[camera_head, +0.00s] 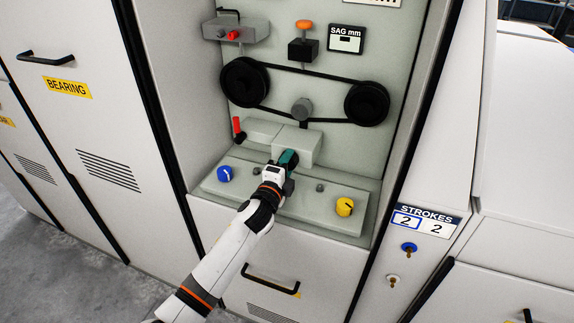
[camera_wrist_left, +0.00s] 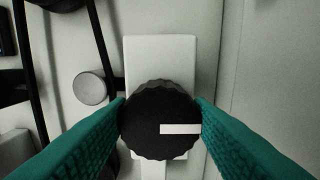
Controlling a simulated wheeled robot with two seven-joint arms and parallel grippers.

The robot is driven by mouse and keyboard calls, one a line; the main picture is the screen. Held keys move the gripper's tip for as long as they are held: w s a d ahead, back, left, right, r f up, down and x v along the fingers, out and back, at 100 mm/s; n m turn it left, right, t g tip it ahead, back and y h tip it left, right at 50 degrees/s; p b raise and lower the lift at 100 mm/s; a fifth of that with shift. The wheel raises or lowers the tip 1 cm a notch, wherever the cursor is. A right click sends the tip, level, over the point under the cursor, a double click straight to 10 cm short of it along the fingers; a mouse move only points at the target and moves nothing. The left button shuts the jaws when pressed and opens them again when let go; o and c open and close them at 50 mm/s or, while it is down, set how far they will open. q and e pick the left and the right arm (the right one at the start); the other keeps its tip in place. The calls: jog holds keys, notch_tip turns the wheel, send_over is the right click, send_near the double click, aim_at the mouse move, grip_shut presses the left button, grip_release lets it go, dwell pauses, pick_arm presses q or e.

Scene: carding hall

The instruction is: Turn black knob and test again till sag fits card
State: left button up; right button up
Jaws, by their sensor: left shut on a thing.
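My left gripper (camera_head: 287,160) reaches into the machine recess, its teal fingers at a pale block (camera_head: 303,147). In the left wrist view, its two fingers (camera_wrist_left: 160,122) are shut on the sides of the black knob (camera_wrist_left: 150,108), which has a ribbed rim. The knob's white mark (camera_wrist_left: 180,129) points right in that view. In the head view the gripper hides the knob. A black belt (camera_head: 310,73) runs around two black pulleys, with a grey roller (camera_head: 302,107) at its lower run. The SAG mm card (camera_head: 346,33) has a small window, too small to read. My right gripper is out of view.
An orange-topped plunger (camera_head: 304,24) stands above the belt. A red-handled lever (camera_head: 238,128) is left of the pale block. A blue knob (camera_head: 225,173) and yellow knob (camera_head: 345,207) flank the ledge. A STROKES sign (camera_head: 425,221) showing 2 and 2 is at right.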

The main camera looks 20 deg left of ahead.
pick_arm(q)
jog(key=o, duration=1)
jog(key=shift+s, duration=0.1)
jog(key=s, duration=0.4)
jog(key=s+b, duration=0.1)
jog(key=s, duration=0.3)
jog(key=s+a, duration=0.1)
jog(key=s, duration=0.3)
jog(key=shift+w, duration=0.1)
